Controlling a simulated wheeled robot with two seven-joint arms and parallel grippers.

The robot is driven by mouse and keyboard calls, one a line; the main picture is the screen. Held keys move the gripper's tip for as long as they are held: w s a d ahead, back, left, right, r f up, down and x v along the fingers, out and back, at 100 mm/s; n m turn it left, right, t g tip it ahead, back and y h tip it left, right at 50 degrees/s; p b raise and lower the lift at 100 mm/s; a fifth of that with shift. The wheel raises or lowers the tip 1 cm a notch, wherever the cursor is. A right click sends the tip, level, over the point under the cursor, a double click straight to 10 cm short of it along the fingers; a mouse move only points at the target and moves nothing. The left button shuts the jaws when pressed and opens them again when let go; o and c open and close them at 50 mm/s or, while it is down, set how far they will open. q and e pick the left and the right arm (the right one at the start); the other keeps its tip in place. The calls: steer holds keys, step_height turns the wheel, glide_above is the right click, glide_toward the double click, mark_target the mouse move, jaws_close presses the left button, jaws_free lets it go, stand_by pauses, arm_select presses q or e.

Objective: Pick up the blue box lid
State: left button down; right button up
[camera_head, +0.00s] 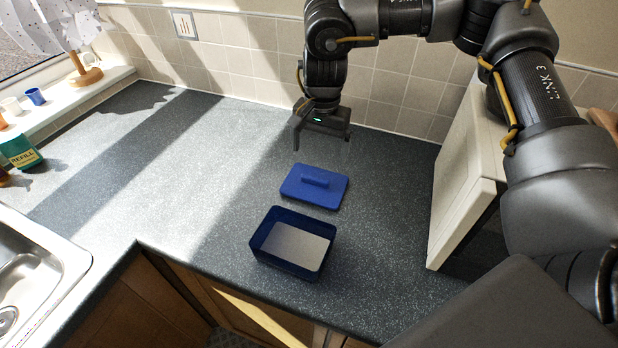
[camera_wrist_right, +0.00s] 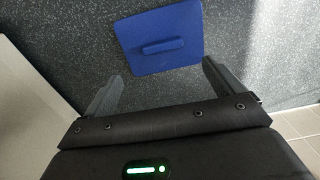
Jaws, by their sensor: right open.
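The blue box lid (camera_head: 326,192) lies flat on the dark speckled counter, with a raised bar handle on top. In the right wrist view the lid (camera_wrist_right: 140,28) lies beyond the fingertips, with its handle running roughly across the picture. My right gripper (camera_head: 321,148) hangs above and behind the lid, open and empty, not touching it. Its two fingers also show in the right wrist view (camera_wrist_right: 162,72), wide apart. The open blue box (camera_head: 262,240) stands just in front of the lid and has a pale inside floor. My left gripper is not in view.
A white cabinet (camera_head: 462,170) stands to the right of the lid, near my right arm. The tiled wall (camera_head: 240,70) is behind. A sink (camera_head: 40,265) and a teal bottle (camera_head: 20,148) are at the left. The counter left of the lid is clear.

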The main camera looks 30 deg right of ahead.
mark_target(315, 177)
steer(key=s+f, duration=0.1)
steer(key=f, duration=0.1)
steer(key=shift+s+a+f, duration=0.2)
steer(key=shift+s+f, duration=0.15)
steer(key=shift+s, duration=0.05)
steer(key=w+f, duration=0.2)
steer(key=w, duration=0.1)
steer(key=shift+s+f+p, duration=0.35)
steer(key=shift+f+p, duration=0.15)
steer(key=shift+p, duration=0.4)
steer(key=shift+s+a+f+p, duration=0.15)
steer(key=shift+s+f+p, duration=0.1)
steer(key=shift+f+p, duration=0.15)
steer(key=f, duration=0.3)
steer(key=shift+w, duration=0.3)
steer(key=shift+s+r, duration=0.2)
steer(key=shift+c, duration=0.8)
steer(key=shift+w, duration=0.1)
steer(key=c, duration=0.9)
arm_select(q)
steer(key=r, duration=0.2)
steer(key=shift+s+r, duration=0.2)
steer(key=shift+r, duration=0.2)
